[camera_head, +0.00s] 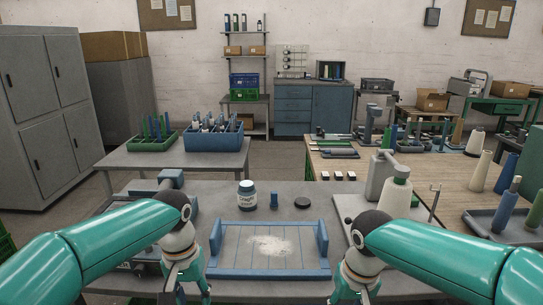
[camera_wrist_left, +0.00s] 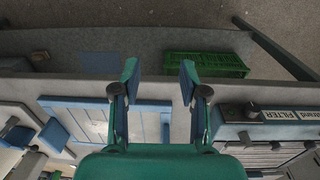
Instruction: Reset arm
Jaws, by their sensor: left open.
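My left arm comes in from the left in the head view, with its gripper (camera_head: 188,292) at the near edge of the grey table, left of the blue slatted tray (camera_head: 225,262). In the left wrist view the two fingers of this gripper (camera_wrist_left: 158,72) stand apart with nothing between them. My right gripper (camera_head: 353,297) hangs at the near edge, right of the tray. Its fingertips are cut off by the bottom of the picture, so its opening is unclear.
A labelled jar (camera_head: 247,200), a small blue cylinder (camera_head: 274,200) and a black disc (camera_head: 302,202) stand behind the tray. A cone winder (camera_head: 395,190) stands at the right. A green crate (camera_wrist_left: 207,64) lies beyond the table edge.

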